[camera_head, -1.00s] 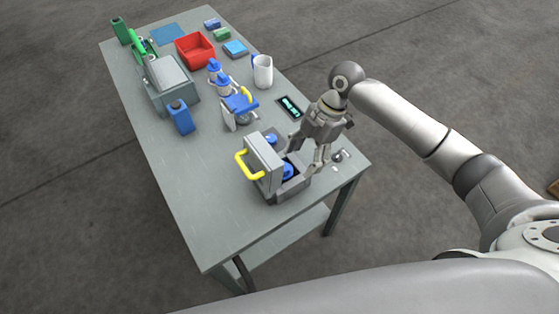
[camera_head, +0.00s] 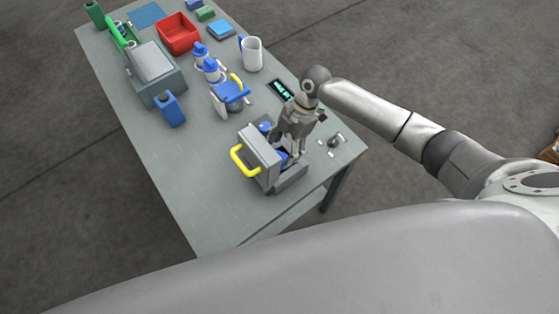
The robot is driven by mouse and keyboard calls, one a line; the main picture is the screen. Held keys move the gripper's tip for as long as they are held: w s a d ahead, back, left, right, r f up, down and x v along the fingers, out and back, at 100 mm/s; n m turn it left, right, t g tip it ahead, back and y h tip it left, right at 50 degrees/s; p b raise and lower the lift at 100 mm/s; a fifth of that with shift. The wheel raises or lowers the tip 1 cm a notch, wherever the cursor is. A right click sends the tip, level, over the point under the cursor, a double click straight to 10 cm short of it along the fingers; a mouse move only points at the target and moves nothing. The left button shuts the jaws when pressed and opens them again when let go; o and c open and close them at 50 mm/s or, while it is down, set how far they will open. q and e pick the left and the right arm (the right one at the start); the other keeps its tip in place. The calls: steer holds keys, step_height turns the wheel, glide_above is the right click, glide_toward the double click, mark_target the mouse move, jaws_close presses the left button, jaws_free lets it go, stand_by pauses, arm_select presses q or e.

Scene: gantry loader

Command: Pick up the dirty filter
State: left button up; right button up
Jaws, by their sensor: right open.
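I cannot make out a thing that is clearly the dirty filter. A grey box (camera_head: 293,178) with a raised lid (camera_head: 259,150) and a yellow handle (camera_head: 238,163) stands near the table's front end. Blue round parts (camera_head: 282,157) show inside the box, partly hidden by the lid and my gripper. My right gripper (camera_head: 290,158) is open and points down at the box opening, close to the blue parts. Whether it touches them I cannot tell. My left gripper is not in view.
The grey table (camera_head: 200,215) also holds a blue-topped device (camera_head: 231,93), a white jug (camera_head: 252,54), a red bin (camera_head: 178,34), a blue canister (camera_head: 168,109) and a grey machine (camera_head: 154,70). A dark display (camera_head: 281,90) lies behind my right gripper. Small parts (camera_head: 335,140) lie at the right edge.

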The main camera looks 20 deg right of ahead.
steer(key=x, duration=0.2)
steer(key=shift+s+a+f, duration=0.1)
steer(key=shift+f, duration=0.3)
steer(key=c, duration=0.8)
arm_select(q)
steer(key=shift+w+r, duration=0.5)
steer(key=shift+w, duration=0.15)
arm_select(e)
jaws_close()
arm_select(q)
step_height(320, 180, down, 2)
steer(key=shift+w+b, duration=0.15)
steer(key=shift+b, duration=0.65)
arm_select(e)
step_height(320, 180, up, 10)
